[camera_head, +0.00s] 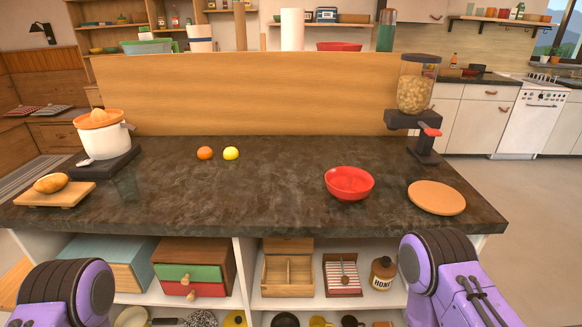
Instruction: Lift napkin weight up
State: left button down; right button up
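A napkin holder (343,292) with a dark red rim stands on the upper shelf below the counter, right of centre. Pale napkins lie in it. A thin upright piece (343,267) with a small knob rests over the napkins; it looks like the napkin weight, and it is too small to tell its exact shape. Purple links of my two arms show at the lower left and lower right. Neither gripper is in view.
A wooden divided box (287,273) stands left of the holder and a honey jar (382,274) right of it. The dark countertop (270,195) overhangs the shelf. On it are a red bowl (349,183) and a round board (436,198).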

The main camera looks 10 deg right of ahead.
aim_at(344, 279)
jog(key=u, duration=1.05)
jog(key=k, duration=0.6)
jog(key=z, duration=1.3)
jog(key=i, duration=0.5)
